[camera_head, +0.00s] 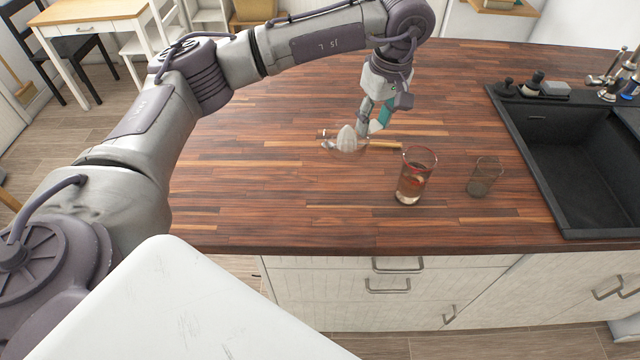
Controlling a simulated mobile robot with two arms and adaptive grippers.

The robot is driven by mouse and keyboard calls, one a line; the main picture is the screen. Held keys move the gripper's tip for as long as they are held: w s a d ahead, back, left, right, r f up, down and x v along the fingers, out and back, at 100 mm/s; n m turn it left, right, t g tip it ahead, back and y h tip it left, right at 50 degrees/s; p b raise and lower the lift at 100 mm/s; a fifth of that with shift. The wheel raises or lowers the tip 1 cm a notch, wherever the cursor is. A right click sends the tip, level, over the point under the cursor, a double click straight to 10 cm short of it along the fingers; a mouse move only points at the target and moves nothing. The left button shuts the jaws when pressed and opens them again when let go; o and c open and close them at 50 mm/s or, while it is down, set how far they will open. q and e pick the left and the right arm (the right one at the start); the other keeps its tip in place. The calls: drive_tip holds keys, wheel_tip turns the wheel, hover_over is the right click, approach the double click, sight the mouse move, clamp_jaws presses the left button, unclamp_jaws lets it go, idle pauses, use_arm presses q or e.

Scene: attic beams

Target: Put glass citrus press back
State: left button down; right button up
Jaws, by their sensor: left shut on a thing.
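My left gripper (373,124) reaches down over the wooden countertop from the far side, fingers pointing down. It is shut on the glass citrus press (346,139), a small pale, clear piece with a ridged dome. The press is at or just above the counter; I cannot tell if it touches. Part of it is hidden by the fingers. My right gripper is not in view.
A black sink (575,150) is at the right. The counter's (270,190) left part is clear.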

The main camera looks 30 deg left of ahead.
use_arm(q)
drive_tip(key=w+a+f+n+g, duration=0.1)
drive_tip(key=w+f+n, duration=0.15)
drive_tip(key=n, duration=0.45)
drive_tip(key=s+a+f+p, duration=0.1)
drive_tip(key=s+a+f, duration=0.1)
drive_tip(key=s+a+f+p, duration=0.1)
drive_tip(key=s+a+f, duration=0.1)
drive_tip(key=a, duration=0.1)
drive_tip(key=s+a+f+p, duration=0.2)
drive_tip(key=s, duration=0.1)
drive_tip(key=shift+a, duration=0.3)
drive_tip(key=shift+s+f, duration=0.2)
wheel_tip(320, 180, down, 3)
drive_tip(key=shift+f+p, duration=0.1)
drive_tip(key=shift+p, duration=0.9)
drive_tip(key=shift+f, duration=0.5)
drive_tip(key=c, duration=0.6)
unclamp_jaws()
drive_tip(key=shift+c, duration=0.2)
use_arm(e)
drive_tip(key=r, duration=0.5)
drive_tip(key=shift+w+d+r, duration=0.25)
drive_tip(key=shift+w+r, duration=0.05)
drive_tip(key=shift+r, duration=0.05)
